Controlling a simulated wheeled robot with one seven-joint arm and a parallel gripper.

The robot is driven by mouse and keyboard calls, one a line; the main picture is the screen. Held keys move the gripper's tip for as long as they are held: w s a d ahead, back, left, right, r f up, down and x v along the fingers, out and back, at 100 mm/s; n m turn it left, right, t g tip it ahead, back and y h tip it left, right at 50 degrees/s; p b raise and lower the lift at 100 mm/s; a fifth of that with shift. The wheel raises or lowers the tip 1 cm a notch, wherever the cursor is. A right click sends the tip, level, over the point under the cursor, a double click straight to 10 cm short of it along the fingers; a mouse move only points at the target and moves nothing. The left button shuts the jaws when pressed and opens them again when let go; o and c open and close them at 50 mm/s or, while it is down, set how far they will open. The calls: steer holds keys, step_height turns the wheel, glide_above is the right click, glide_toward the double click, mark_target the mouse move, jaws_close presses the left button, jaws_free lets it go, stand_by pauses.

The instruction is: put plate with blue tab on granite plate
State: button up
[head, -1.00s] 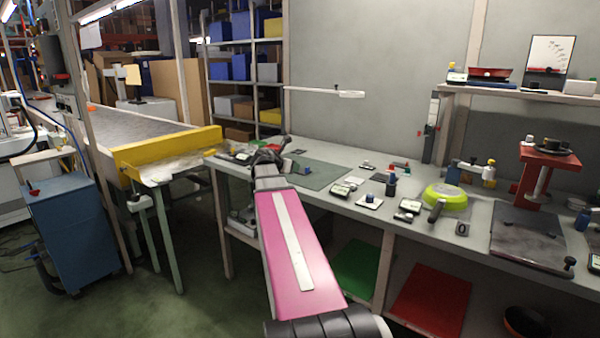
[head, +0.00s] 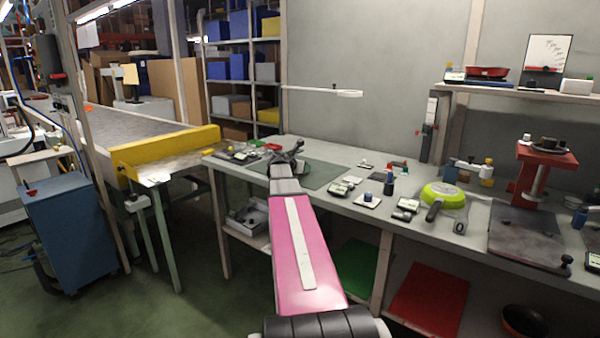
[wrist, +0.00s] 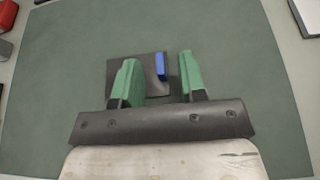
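The plate (wrist: 122,60) is a small dark square lying on a green mat (wrist: 230,60), with an upright blue tab (wrist: 160,67) on it. My gripper (wrist: 158,58) is open over the plate in the wrist view. Its two green fingers stand on either side of the blue tab, with a gap on both sides. In the head view my gripper (head: 288,155) is over the mat at the left part of the bench, and it hides the plate. The granite plate (head: 525,238) is a dark, flat slab at the right of the bench, beside a red stand.
A yellow barrier (head: 165,150) stands at the conveyor's end on the left.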

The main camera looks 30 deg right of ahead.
jaws_close()
steer(key=shift+r, duration=0.1)
